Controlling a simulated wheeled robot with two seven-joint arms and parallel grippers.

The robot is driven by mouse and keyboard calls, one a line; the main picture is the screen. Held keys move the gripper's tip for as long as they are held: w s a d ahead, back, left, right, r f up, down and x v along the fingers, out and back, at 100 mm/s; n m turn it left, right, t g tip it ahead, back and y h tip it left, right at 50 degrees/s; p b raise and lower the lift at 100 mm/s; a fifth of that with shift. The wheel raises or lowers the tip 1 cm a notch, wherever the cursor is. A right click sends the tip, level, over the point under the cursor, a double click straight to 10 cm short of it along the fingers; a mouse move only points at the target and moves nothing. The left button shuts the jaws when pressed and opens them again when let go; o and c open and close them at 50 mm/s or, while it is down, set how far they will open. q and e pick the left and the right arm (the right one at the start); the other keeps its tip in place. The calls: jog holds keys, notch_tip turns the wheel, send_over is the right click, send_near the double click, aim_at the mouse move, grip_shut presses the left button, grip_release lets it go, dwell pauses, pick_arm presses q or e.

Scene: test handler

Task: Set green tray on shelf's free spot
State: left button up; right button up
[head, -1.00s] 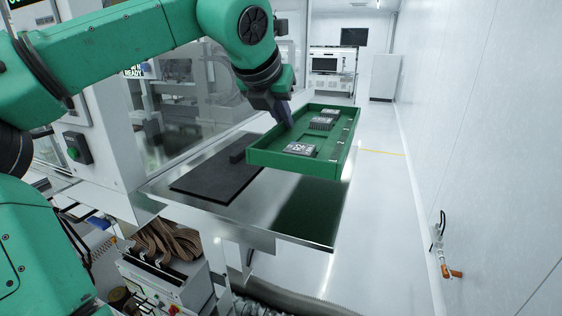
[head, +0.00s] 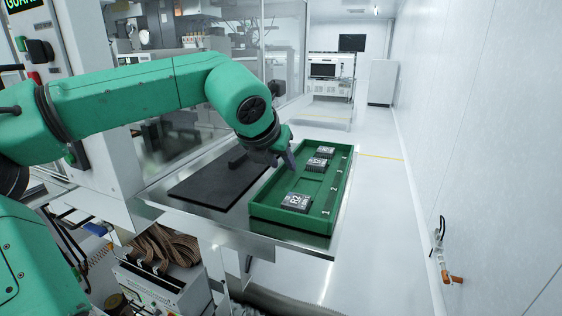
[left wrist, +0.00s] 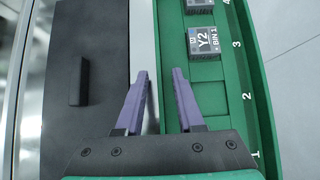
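The green tray (head: 345,170) lies level on the metal shelf (head: 325,247), on its right half beside a black panel. It holds a few dark square modules with white print, and the left wrist view shows slot numbers along its right rim (left wrist: 262,135). My left gripper (head: 283,162) is at the tray's left wall. In the left wrist view its two purple fingers (left wrist: 160,85) are spread apart, one on each side of that wall, with bare metal showing between the left finger and the wall. My right gripper is not in view.
A black panel (head: 207,185) with a raised bar handle covers the shelf's left part, separated from the tray by a narrow metal strip. Glass-fronted equipment (head: 200,110) stands behind and left. The floor (head: 380,240) to the right is open up to a white wall.

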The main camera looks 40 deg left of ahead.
pick_arm(q)
jog(key=b+v, duration=0.1)
jog(key=v, duration=1.1)
jog(key=shift+w, duration=0.1)
